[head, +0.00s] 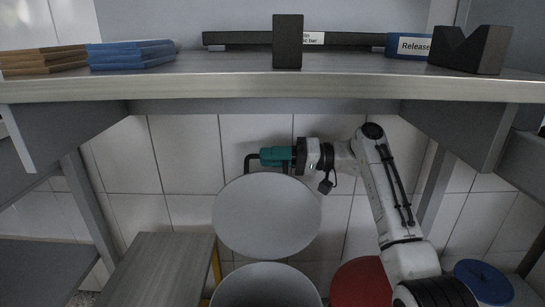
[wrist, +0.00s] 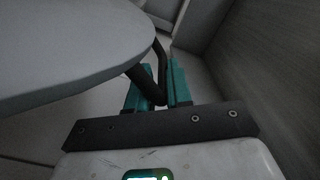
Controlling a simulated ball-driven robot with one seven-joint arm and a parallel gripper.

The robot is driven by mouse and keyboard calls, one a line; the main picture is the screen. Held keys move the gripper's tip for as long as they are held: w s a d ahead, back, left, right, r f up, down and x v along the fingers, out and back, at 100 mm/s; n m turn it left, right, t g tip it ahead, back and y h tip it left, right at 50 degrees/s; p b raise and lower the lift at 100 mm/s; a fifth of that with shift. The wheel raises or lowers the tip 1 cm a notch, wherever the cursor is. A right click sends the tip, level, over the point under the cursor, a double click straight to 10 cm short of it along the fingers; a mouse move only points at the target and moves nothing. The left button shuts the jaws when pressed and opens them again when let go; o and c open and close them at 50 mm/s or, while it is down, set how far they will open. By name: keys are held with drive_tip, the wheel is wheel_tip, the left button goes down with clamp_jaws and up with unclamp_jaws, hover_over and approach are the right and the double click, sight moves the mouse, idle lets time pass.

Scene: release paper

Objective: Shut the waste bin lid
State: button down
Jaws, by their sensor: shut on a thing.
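The waste bin (head: 265,287) stands below the shelf in the head view. Its round grey lid (head: 267,214) is raised above and behind the opening, with its flat face toward the camera. My gripper (head: 266,156) is at the lid's upper edge, its teal fingers shut on the dark lid handle (head: 249,162). In the wrist view the lid (wrist: 70,48) fills the upper left, and the dark handle (wrist: 153,84) runs between the teal fingers. The bin's lower part is out of frame.
A metal shelf (head: 230,87) spans above, holding wooden and blue boards, dark bars and a notched block (head: 473,49). A red round bin top (head: 361,284) and a blue lid (head: 484,281) are at the right. A wooden bench (head: 160,270) stands left of the bin. A tiled wall is behind.

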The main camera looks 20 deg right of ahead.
drive_tip(key=shift+s+r, duration=0.1)
drive_tip(key=shift+r, duration=0.1)
drive_tip(key=shift+s+a+r+p, duration=0.1)
drive_tip(key=shift+s+a+p, duration=0.1)
drive_tip(key=shift+s+p, duration=0.25)
drive_tip(key=s+a+f+n+p, duration=0.2)
drive_tip(key=s+a+n, duration=0.15)
drive_tip(key=s, duration=0.55)
drive_tip(key=s+a+f+n+p, duration=0.2)
drive_tip(key=s+n, duration=0.2)
drive_tip(key=s, duration=0.5)
drive_tip(key=s+a+f+n+b, duration=0.3)
drive_tip(key=s+f+b, duration=0.4)
drive_tip(key=s+f, duration=0.4)
wheel_tip(320, 180, down, 4)
drive_tip(key=shift+s+a+r+b, duration=0.2)
drive_tip(key=shift+s+a+b, duration=0.15)
drive_tip(key=shift+a, duration=0.2)
drive_tip(key=shift+n, duration=0.25)
drive_tip(key=c, duration=1.2)
unclamp_jaws()
drive_tip(key=shift+o, duration=0.2)
drive_tip(key=shift+d, duration=0.1)
